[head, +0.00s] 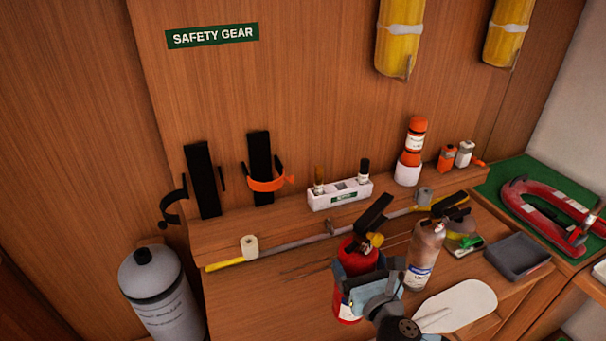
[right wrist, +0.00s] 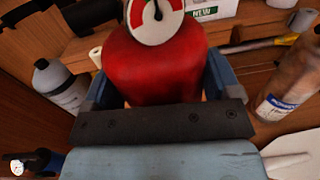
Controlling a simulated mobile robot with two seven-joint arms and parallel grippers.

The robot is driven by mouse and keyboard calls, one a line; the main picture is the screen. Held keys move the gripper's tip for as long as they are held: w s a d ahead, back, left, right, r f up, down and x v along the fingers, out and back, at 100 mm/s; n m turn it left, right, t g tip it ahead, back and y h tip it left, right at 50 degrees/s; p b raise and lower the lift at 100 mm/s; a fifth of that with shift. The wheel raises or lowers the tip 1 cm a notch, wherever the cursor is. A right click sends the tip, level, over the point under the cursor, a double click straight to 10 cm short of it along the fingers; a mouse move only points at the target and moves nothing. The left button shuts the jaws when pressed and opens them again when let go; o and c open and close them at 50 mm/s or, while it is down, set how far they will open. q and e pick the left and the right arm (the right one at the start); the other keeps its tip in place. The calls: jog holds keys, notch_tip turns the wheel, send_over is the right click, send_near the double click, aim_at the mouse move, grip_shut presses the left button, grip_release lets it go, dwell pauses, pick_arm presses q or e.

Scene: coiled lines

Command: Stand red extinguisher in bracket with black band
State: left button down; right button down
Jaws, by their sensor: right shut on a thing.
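The red extinguisher (head: 354,262) with a black handle stands roughly upright over the wooden counter in the head view. My right gripper (head: 364,262) is shut around its body. In the right wrist view the red body (right wrist: 155,68) and its pressure gauge (right wrist: 156,18) fill the middle between the blue-grey fingers. I cannot tell whether its base touches the counter. The bracket with the black band (head: 172,205) is on the wall panel at left, its band hanging open to the left of a black backplate (head: 202,180). It is empty. My left gripper is out of view.
A second bracket with an orange band (head: 266,184) is right of the black one. A beige extinguisher (head: 424,255) stands close right of the red one. A yellow-ended pole (head: 300,243) runs along the ledge. A grey cylinder (head: 161,290) stands at lower left, a grey tray (head: 517,257) at right.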

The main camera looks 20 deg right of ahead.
jog(key=shift+r, duration=0.25)
jog(key=w+d+r+m+g+h+b, duration=0.15)
jog(key=w+d+r+m+h, duration=0.4)
jog(key=w+d+r, duration=0.75)
notch_tip(320, 180, down, 22)
jog(key=s+d+h+b, duration=0.1)
jog(key=b, duration=0.1)
jog(key=shift+d+n, duration=0.35)
jog(key=shift+n, duration=0.1)
jog(key=shift+b, duration=0.3)
jog(key=shift+c, duration=0.6)
grip_release()
jog(key=shift+f+h, duration=0.2)
jog(key=shift+h, duration=0.05)
jog(key=shift+o, duration=0.6)
jog(key=shift+s+a+r, duration=0.1)
jog(key=shift+s+r, duration=0.05)
